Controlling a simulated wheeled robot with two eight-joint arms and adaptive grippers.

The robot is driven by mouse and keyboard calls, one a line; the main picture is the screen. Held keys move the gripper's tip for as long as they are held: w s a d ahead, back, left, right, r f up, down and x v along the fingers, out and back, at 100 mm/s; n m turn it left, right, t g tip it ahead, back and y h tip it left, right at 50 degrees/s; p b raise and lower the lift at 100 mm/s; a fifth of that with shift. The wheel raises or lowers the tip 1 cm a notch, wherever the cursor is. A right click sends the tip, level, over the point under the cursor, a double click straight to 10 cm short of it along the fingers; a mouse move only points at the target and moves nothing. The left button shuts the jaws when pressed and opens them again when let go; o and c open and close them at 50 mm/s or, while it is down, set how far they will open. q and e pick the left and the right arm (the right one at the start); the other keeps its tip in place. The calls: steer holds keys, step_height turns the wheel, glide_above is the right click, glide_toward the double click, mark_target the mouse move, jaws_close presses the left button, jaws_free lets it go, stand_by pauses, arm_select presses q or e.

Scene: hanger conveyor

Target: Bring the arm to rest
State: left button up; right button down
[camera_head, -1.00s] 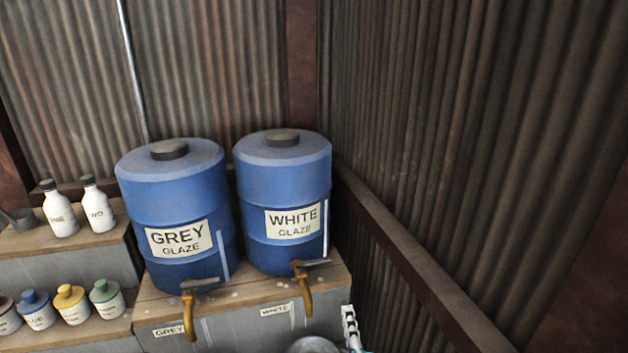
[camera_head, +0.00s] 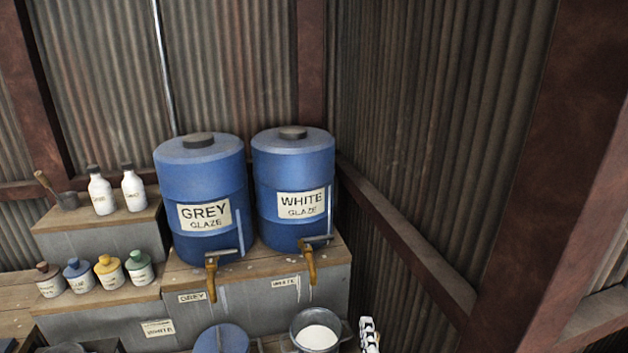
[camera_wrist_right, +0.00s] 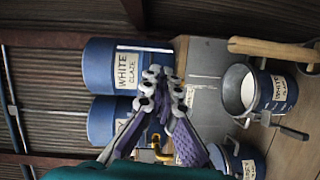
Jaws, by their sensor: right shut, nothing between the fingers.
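My right gripper (camera_head: 368,334) shows only in part at the bottom edge of the head view, just right of a metal pot (camera_head: 318,336) with white content. In the right wrist view the gripper (camera_wrist_right: 162,76) has its purple-padded fingers drawn together at the tips, with nothing held between them. The blue white-glaze barrel (camera_wrist_right: 128,68) and the pot (camera_wrist_right: 238,90) appear behind and beside the fingers there, apart from them. My left gripper is in neither view.
The grey-glaze barrel (camera_head: 201,178) and white-glaze barrel (camera_head: 292,170), each with a tap, stand on a wooden-topped bench. Small bottles (camera_head: 133,188) and coloured jars (camera_head: 108,272) sit on steps to the left. Corrugated walls and a brown rail (camera_head: 410,245) close the right side.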

steer(key=s+d+f+m+g+h, duration=0.35)
steer(key=d+f+m+g, duration=0.2)
steer(key=d+m, duration=0.5)
steer(key=s+a+f+m+g+y, duration=0.2)
steer(key=s+a+m+g+y, duration=0.1)
steer(key=s, duration=0.5)
steer(key=m+g+y, duration=0.1)
steer(key=m+g, duration=0.1)
steer(key=m, duration=0.1)
steer(key=shift+s+a+f, duration=0.2)
steer(key=shift+s+a, duration=0.15)
